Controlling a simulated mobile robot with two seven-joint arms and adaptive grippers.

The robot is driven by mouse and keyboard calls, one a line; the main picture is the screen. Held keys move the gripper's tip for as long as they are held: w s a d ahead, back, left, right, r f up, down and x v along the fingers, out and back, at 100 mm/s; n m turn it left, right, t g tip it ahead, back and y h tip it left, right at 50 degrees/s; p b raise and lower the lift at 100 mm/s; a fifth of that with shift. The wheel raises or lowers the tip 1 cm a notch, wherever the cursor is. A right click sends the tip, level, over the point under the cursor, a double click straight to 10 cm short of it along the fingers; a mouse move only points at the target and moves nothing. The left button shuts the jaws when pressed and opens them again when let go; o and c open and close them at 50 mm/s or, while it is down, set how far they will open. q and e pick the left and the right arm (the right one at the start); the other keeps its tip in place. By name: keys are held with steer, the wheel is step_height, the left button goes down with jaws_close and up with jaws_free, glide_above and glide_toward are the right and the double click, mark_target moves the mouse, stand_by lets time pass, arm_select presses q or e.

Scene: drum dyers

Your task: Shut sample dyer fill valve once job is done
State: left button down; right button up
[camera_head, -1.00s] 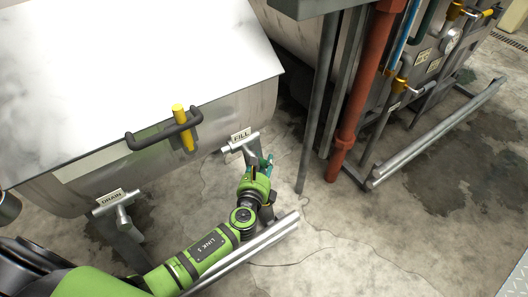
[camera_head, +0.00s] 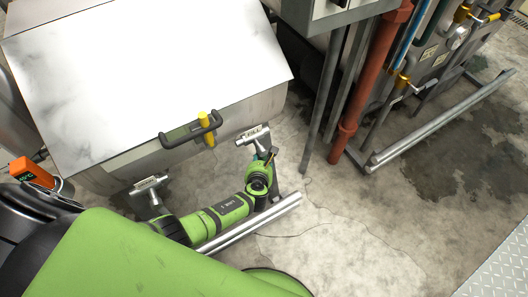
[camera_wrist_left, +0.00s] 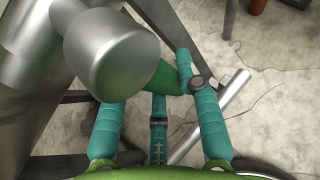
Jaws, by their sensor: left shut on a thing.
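The sample dyer (camera_head: 110,160) is a metal box under a broad pale lid (camera_head: 150,70). Its fill valve (camera_head: 262,146), under a FILL plate (camera_head: 252,134), is a grey pipe fitting low at the front right corner. My left gripper (camera_head: 268,157) is at this fitting, mostly hidden by its own wrist. In the left wrist view the teal fingers of my left gripper (camera_wrist_left: 160,88) are closed around a dark green handle (camera_wrist_left: 165,78), beside the large grey pipe end of the fill valve (camera_wrist_left: 118,62). The handle's exact angle is hard to tell. My right gripper is not in view.
The drain fitting (camera_head: 152,198) is at the dyer's front left. A black lid handle with a yellow piece (camera_head: 207,128) juts out above. A metal floor rail (camera_head: 250,222) runs under my left arm. A red pipe (camera_head: 362,90) stands to the right; open floor (camera_head: 350,235) lies in front.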

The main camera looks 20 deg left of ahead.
arm_select(q)
steer(key=shift+s+a+p, duration=0.15)
steer(key=shift+a+p, duration=0.05)
steer(key=shift+p, duration=0.1)
stand_by(0.4)
steer(key=c, duration=0.8)
jaws_free()
steer(key=shift+c, duration=0.2)
steer(key=shift+s+d, duration=0.1)
steer(key=v, duration=1.1)
steer(key=shift+s+r, duration=0.2)
steer(key=shift+r, duration=0.2)
steer(key=shift+d, duration=0.15)
